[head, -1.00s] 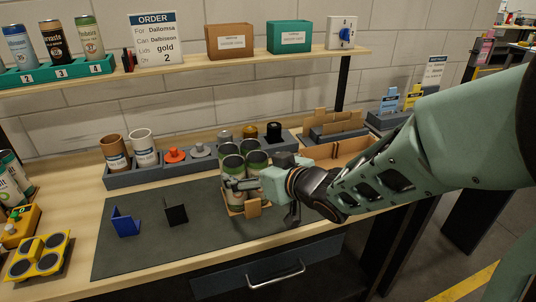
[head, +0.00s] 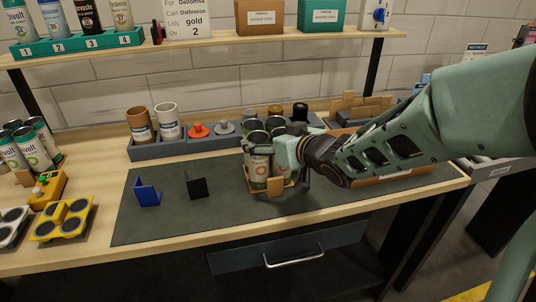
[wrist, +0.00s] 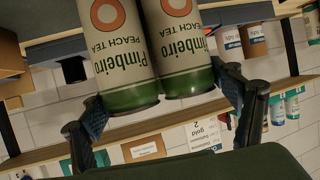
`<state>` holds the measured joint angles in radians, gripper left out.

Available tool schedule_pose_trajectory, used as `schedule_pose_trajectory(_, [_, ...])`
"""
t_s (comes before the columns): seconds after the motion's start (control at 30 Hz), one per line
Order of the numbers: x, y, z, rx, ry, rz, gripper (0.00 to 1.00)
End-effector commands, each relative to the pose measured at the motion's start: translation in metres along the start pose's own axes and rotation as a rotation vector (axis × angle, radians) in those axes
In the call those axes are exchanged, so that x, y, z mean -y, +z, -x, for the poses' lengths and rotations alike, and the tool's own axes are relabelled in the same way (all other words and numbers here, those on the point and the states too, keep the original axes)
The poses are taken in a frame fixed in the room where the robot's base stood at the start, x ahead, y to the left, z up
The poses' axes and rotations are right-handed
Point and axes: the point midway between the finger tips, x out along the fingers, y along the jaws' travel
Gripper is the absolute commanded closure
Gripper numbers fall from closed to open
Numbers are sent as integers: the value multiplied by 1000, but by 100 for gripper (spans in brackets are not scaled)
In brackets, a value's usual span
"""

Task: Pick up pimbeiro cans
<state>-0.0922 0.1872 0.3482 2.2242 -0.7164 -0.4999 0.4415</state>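Two pale Pimbeiro peach tea cans with green ends, left (wrist: 115,50) and right (wrist: 182,50), stand side by side in the wrist view. In the head view the can group (head: 260,170) stands upright in a cardboard carrier (head: 275,187) on the dark mat; my gripper hides part of it. My gripper (head: 270,150) is at the upper part of these cans. In the wrist view its fingers (wrist: 160,104) are spread wide, one on each outer side of the pair, close to their green ends. Whether the pads press on the cans cannot be told.
Blue (head: 147,192) and black (head: 196,186) brackets stand on the mat (head: 150,225), left of the carrier. A grey rack (head: 175,147) with cups and knobs is behind. A yellow holder (head: 62,219) and other cans (head: 38,147) are at left. A shelf (head: 215,38) runs above.

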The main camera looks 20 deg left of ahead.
Motion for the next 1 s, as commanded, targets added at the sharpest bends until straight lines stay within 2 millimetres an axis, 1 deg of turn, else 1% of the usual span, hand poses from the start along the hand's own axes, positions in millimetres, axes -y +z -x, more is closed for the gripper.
schedule_pose_trajectory(0.03, [0,0,0,0,0,0,33])
schedule_pose_trajectory(0.2, [0,0,0,0,0,0,52])
schedule_pose_trajectory(0.23, [0,0,0,0,-1,1,53])
schedule_pose_trajectory(0.47, [0,-1,0,0,-1,1,53])
schedule_pose_trajectory(0.63, [0,-6,2,0,0,1,53])
schedule_pose_trajectory(0.77, [0,-15,6,0,0,1,53])
schedule_pose_trajectory(0.97, [0,-36,15,0,0,0,53])
schedule_pose_trajectory(1.0, [-2,-38,20,0,1,0,53])
